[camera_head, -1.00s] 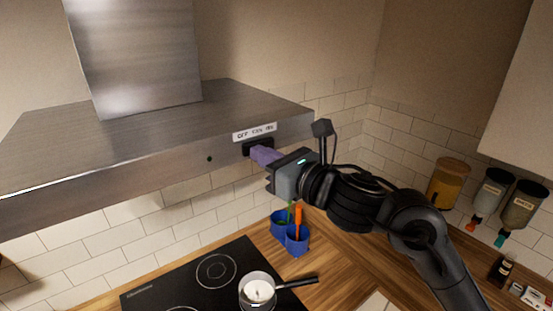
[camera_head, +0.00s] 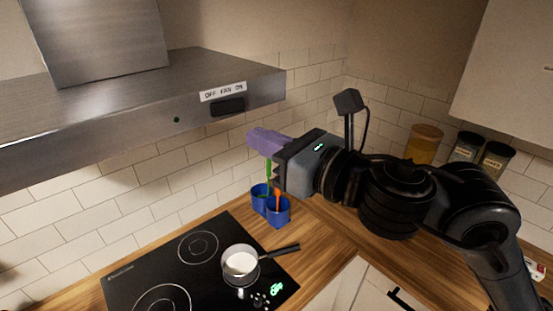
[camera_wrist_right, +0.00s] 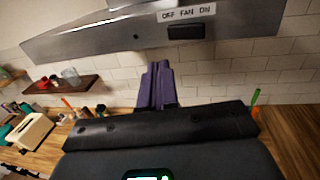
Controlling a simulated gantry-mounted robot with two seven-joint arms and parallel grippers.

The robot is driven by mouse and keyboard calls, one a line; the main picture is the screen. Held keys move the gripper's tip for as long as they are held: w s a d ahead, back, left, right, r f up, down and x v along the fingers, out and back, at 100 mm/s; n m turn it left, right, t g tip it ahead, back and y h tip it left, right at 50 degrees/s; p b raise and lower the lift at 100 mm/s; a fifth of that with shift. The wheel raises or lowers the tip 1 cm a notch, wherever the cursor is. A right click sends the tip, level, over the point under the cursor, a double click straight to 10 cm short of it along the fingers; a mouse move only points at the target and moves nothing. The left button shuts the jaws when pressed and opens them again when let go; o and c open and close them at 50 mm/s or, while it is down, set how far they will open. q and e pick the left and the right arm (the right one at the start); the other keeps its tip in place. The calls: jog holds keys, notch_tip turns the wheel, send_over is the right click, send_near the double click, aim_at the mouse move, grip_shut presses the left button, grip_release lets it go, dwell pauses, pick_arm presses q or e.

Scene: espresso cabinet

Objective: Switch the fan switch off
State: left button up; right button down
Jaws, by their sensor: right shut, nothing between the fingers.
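The fan switch (camera_head: 228,107) is a black rocker on the front edge of the steel range hood (camera_head: 120,115), under a label (camera_head: 223,92) reading "OFF FAN ON". Which way the rocker is tipped cannot be told. The switch also shows in the right wrist view (camera_wrist_right: 186,32). My right gripper (camera_head: 254,137), with purple fingers, is shut and empty. It is below and to the right of the switch, apart from it. It points toward the hood in the wrist view (camera_wrist_right: 157,70). My left gripper is not in view.
Below are a black cooktop (camera_head: 140,285) with a small pot (camera_head: 240,261) and blue utensil cups (camera_head: 277,214) on the wooden counter (camera_head: 315,262). Jars (camera_head: 424,143) hang or stand at the right. A shelf (camera_wrist_right: 62,88) is on the wall.

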jog(key=shift+s+d, duration=0.4)
jog(key=shift+s, duration=0.3)
jog(key=shift+s+d, duration=0.35)
jog(key=shift+s, duration=0.3)
